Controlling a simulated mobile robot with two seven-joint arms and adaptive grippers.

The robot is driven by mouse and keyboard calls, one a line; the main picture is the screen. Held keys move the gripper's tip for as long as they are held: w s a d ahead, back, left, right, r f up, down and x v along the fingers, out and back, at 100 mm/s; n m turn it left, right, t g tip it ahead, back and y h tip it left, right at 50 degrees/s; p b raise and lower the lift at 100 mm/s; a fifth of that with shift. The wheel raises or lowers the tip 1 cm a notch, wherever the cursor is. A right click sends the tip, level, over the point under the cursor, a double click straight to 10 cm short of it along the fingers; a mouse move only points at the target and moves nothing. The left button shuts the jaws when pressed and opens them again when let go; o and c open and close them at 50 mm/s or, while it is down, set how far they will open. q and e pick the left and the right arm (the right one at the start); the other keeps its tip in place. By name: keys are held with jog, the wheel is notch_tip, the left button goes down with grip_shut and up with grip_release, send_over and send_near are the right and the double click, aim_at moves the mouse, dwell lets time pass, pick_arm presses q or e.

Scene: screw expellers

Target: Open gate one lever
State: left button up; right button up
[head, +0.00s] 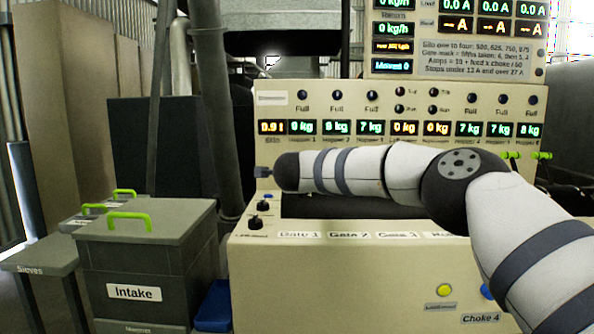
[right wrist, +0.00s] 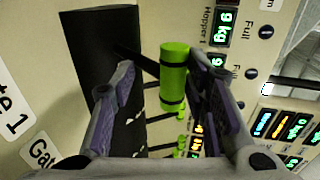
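In the right wrist view, the gate one lever (right wrist: 174,75) has a bright green cylindrical handle on a dark rod coming out of a black slotted panel (right wrist: 100,45). My right gripper (right wrist: 161,70) is open, with one finger on each side of the handle. The handle is nearer the right-hand finger, and I cannot tell whether they touch. In the head view, my right arm crosses the console and hides this lever and most of the gripper. The Gate 1 label (head: 299,235) shows below the arm. My left gripper is not in view.
More green lever handles (right wrist: 181,141) stand in a row beyond this one. Two show right of my arm in the head view (head: 512,155). The console (head: 330,285) has displays and knobs (head: 256,221). The Intake bin (head: 150,265) stands left.

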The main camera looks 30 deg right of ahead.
jog(key=v, duration=1.2)
jog(key=shift+r, duration=0.15)
jog(key=shift+s, duration=0.15)
